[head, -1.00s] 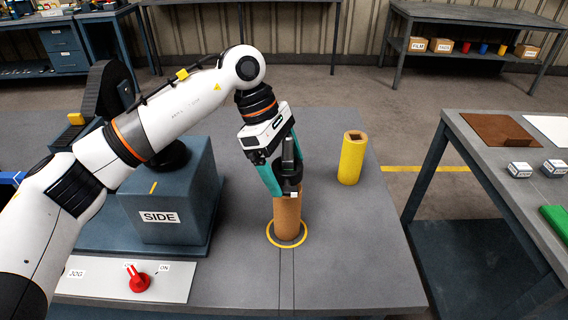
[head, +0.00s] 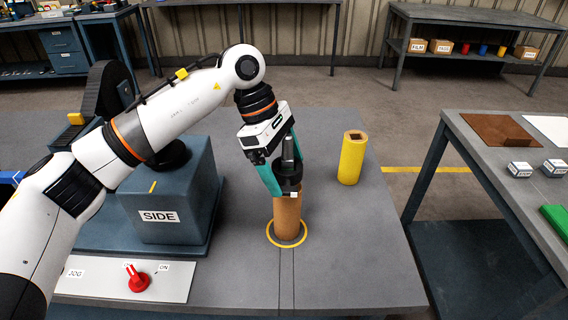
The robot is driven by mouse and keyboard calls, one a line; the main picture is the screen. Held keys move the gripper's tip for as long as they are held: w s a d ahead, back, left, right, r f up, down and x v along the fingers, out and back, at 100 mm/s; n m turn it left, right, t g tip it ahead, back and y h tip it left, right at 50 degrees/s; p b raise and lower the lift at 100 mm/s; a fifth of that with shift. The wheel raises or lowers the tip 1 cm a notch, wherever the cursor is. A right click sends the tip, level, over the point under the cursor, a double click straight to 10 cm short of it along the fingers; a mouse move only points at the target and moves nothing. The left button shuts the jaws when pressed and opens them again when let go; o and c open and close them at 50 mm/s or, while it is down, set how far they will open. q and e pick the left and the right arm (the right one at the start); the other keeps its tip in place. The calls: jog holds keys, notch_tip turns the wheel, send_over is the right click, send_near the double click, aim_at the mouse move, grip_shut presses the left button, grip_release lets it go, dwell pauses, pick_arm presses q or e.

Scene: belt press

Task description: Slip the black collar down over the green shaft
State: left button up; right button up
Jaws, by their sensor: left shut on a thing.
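My left gripper (head: 288,188), with teal fingers, points down over a brown-orange upright cylinder (head: 288,220). The cylinder stands inside a yellow ring on the grey table. The gripper is shut on a black piece (head: 287,172), which looks like the collar, at the top of the cylinder. A grey rod-like part (head: 288,148) rises above the black piece. The fingers partly hide the black piece, and I cannot tell whether it is around the cylinder's top or just above it. I see no clearly green shaft. My right gripper is not in view.
A yellow tube (head: 351,160) with a square hole stands to the right. A blue-grey block (head: 172,205) marked SIDE is on the left, behind a panel with a red knob (head: 139,281). A side table (head: 478,155) stands at right. The table's front right is clear.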

pick_arm(q)
jog(key=shift+f, duration=0.2)
jog(key=o, duration=0.9)
jog(key=v, duration=1.2)
jog(key=shift+r, duration=0.2)
